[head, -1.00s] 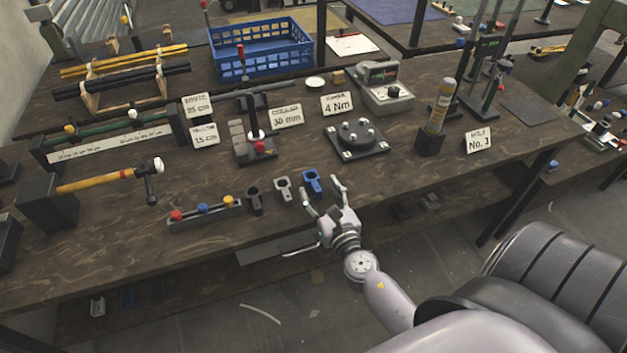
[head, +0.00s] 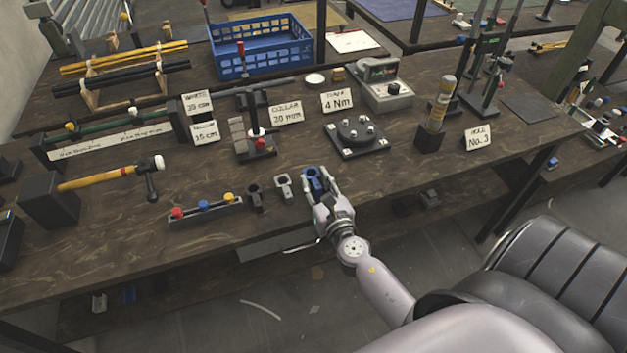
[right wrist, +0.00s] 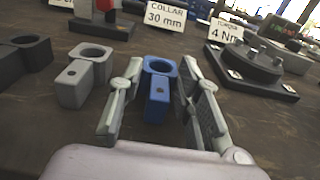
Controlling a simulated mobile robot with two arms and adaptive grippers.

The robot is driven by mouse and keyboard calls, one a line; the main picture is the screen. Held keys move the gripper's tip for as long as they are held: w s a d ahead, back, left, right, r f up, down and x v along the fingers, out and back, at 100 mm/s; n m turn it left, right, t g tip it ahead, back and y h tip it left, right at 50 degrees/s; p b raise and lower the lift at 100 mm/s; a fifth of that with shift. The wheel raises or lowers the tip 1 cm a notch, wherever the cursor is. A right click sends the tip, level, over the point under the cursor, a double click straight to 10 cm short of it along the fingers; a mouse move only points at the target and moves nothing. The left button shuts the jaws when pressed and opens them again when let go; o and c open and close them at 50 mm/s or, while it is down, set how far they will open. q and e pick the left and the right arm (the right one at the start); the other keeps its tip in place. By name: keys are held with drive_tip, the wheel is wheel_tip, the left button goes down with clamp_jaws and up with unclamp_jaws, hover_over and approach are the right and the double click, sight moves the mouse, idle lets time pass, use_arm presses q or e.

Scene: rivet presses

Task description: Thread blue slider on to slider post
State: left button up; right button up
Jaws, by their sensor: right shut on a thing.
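The blue slider (head: 314,178) stands on the bench near its front edge, at the right end of a row of three sliders. In the right wrist view the blue slider (right wrist: 157,92) has a round ring at its far end and a block with a small hole towards me. My right gripper (head: 319,186) is shut on it, with one finger along each side; the fingers also show in the right wrist view (right wrist: 157,100). Tall dark uprights (head: 464,62) stand at the back right; I cannot tell which upright is the slider post. My left gripper is out of view.
A grey slider (head: 284,188) and a black slider (head: 255,198) stand just left of the blue one. A rack with coloured knobs (head: 205,213) lies further left. A round black fixture (head: 357,137) and a yellow cylinder in a holder (head: 438,108) stand behind and right.

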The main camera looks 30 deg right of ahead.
drive_tip(key=shift+c, duration=0.9)
drive_tip(key=shift+r, duration=0.15)
